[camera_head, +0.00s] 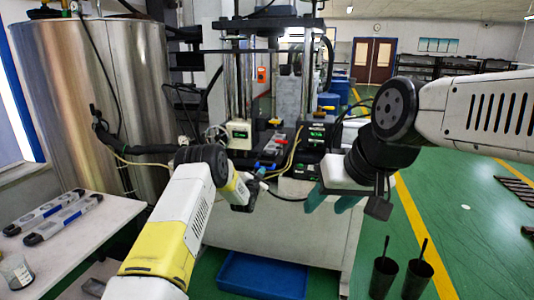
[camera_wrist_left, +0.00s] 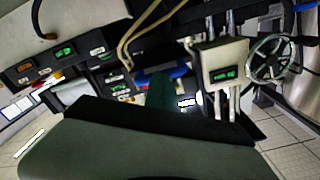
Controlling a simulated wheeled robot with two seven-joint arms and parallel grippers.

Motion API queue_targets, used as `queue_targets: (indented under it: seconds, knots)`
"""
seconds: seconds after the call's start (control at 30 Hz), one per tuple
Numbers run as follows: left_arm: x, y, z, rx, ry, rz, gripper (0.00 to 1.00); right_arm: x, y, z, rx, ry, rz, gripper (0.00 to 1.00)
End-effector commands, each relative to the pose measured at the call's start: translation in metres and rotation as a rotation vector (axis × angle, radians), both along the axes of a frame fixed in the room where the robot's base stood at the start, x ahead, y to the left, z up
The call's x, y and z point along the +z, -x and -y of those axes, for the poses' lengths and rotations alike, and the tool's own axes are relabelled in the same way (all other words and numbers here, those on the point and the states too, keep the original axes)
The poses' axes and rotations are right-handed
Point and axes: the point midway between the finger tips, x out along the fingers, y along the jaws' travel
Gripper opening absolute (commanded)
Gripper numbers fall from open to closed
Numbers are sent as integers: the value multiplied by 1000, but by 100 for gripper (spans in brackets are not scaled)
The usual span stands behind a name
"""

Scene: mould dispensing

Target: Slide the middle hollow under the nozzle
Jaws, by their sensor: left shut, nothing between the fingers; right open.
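A grey, red and blue piece, perhaps the mould (camera_head: 274,146), lies on the machine bed between the columns. Its hollows are too small to make out. A blue part of it also shows in the left wrist view (camera_wrist_left: 172,73), just beyond my left fingertips. My left gripper (camera_head: 257,174) is shut and empty at the front of the bed; its teal finger shows in the left wrist view (camera_wrist_left: 160,92). I cannot tell whether it touches the piece. My right gripper (camera_head: 332,201) is open and empty, right of the machine. I cannot make out the nozzle.
Two long grey trays (camera_head: 64,219) and a glass jar (camera_head: 17,271) are on the white table at left. A blue bin (camera_head: 262,276) sits under the machine. Two black buckets (camera_head: 383,277) stand on the green floor at right. A handwheel (camera_wrist_left: 273,60) and yellow hoses (camera_wrist_left: 128,43) flank the bed.

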Motion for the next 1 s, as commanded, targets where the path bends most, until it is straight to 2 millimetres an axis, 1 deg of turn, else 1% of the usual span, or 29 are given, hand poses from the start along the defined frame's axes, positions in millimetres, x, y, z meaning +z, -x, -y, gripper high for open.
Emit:
queue_targets:
  seconds: [1.0]
  knots:
    - [1, -10, 4, -1, 1, 2, 0, 0, 0, 0, 0, 0, 0, 48]
